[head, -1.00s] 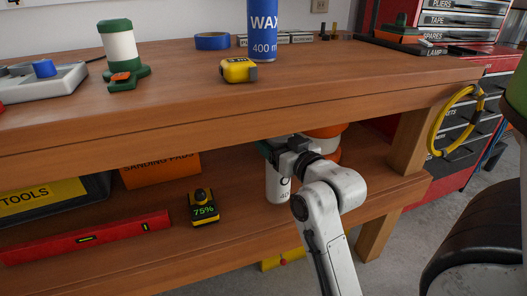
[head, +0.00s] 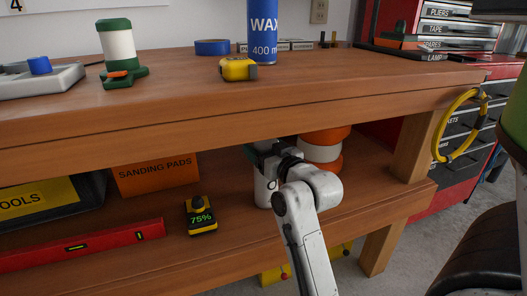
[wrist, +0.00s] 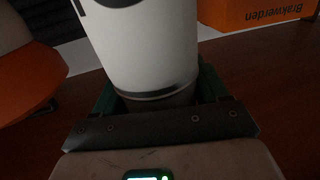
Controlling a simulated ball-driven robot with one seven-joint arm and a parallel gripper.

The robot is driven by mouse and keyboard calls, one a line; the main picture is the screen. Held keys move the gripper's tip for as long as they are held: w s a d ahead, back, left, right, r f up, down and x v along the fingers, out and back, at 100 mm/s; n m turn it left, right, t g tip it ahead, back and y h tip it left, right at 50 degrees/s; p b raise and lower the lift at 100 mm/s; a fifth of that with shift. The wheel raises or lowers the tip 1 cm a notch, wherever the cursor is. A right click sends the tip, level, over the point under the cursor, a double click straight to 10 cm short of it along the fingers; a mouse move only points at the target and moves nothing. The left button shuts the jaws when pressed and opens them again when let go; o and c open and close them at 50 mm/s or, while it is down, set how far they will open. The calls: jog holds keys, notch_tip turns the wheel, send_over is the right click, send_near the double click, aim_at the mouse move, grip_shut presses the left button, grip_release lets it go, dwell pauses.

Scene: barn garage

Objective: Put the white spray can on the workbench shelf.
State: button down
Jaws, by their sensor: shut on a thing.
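The white spray can (head: 264,192) is upright in the workbench's lower shelf space, partly hidden behind my wrist and arm. My gripper (head: 262,150) is shut on it near its top, just under the bench top. In the wrist view the white can (wrist: 145,45) fills the space between my green-sided fingers (wrist: 155,98). The workbench shelf (head: 240,238) is the brown wooden board below the bench top. The can's base appears at or close to the shelf surface; I cannot tell whether it touches.
An orange-and-white container (head: 322,153) stands right of the can. A yellow-black 75% device (head: 200,217), an orange sanding pads box (head: 157,177), a dark tools case (head: 50,203) and a red level (head: 85,246) are to the left. The bench edge (head: 230,125) hangs close above.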

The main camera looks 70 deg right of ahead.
grip_release()
jog(key=shift+f, duration=0.1)
jog(key=shift+p+v, duration=2.85)
jog(key=shift+v, duration=3.15)
jog(key=shift+a, duration=0.1)
